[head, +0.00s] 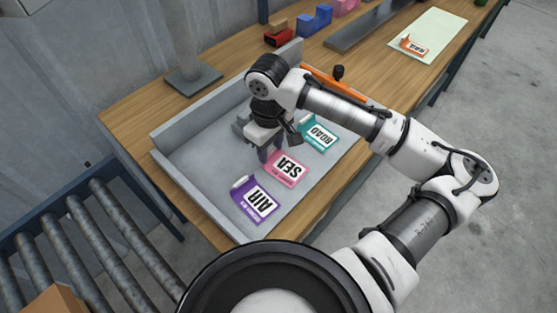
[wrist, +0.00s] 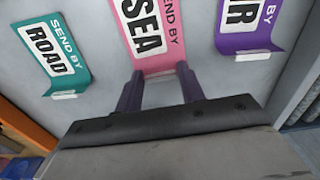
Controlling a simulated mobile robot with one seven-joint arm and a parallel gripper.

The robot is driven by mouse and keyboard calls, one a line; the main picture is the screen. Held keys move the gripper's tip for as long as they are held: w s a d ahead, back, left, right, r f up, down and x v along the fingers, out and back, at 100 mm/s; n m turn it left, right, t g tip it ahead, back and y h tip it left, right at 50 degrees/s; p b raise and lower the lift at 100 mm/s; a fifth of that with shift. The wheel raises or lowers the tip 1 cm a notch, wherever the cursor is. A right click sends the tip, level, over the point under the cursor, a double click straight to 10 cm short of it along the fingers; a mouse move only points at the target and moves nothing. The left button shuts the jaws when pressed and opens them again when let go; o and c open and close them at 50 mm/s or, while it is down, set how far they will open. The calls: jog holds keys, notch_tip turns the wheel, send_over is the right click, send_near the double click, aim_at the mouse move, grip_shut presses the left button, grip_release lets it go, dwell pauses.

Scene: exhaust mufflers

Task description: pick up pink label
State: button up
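The pink label (head: 286,170) reads SEA and lies in the grey tray (head: 195,158) between the teal and purple labels. It also shows in the wrist view (wrist: 150,30), with its near end by my fingers. My gripper (head: 268,152) is over the tray at the pink label's upper-left end. In the wrist view my gripper (wrist: 158,78) has its two dark fingers apart, one on each side of the label's near end. I cannot tell whether they touch it.
A teal ROAD label (head: 319,134) and a purple AIR label (head: 256,200) lie on either side. A wooden table (head: 130,117) holds the tray. An orange label (head: 413,46) lies on a pale green sheet (head: 440,27). A roller conveyor (head: 75,245) is at lower left.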

jog(key=c, duration=0.5)
jog(key=shift+r, duration=0.1)
